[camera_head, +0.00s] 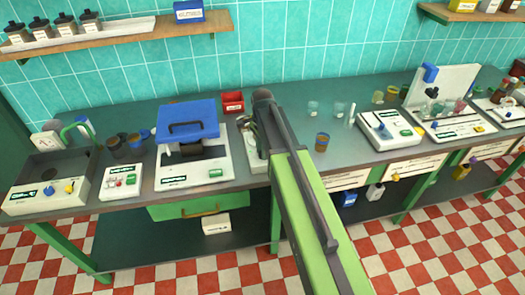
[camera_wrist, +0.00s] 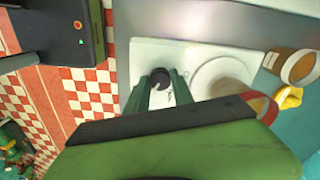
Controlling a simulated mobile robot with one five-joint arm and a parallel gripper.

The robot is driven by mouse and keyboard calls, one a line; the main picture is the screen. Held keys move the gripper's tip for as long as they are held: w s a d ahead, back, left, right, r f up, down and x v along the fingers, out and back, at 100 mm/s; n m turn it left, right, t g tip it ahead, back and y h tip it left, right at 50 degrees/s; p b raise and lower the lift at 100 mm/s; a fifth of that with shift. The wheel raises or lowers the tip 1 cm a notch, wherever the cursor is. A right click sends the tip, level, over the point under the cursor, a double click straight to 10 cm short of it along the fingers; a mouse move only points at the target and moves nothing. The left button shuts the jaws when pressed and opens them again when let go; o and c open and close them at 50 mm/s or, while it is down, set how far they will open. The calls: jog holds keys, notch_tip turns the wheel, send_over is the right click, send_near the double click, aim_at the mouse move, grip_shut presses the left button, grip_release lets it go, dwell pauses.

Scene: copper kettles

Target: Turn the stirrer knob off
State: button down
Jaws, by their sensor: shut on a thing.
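The stirrer (camera_wrist: 148,50) is a white unit with a pale round plate (camera_wrist: 222,78) on top; in the wrist view its dark round knob (camera_wrist: 160,74) faces me. My gripper (camera_wrist: 159,82) has one green finger on each side of the knob and is shut on it. A pale mark shows on the knob, but its exact setting is too small to read. In the head view my arm covers most of the stirrer, with a strip of its white body (camera_head: 253,160) left of the arm. The knob and fingertips are hidden there.
A blue-lidded device (camera_head: 188,130) stands left of the stirrer, with a red bin (camera_head: 233,102) behind. A brown-filled beaker (camera_head: 322,143) and clear glasses (camera_head: 313,108) stand to the right. In the wrist view, a yellow object (camera_wrist: 289,98) lies beside the stirrer.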

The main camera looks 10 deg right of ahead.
jog(key=n, duration=0.5)
jog(key=shift+n, duration=0.4)
jog(key=n, duration=1.1)
jog(key=shift+s+n, duration=0.1)
jog(key=shift+n, duration=0.2)
jog(key=n, duration=0.5)
jog(key=shift+n, duration=0.4)
jog(key=c, duration=1.1)
grip_release()
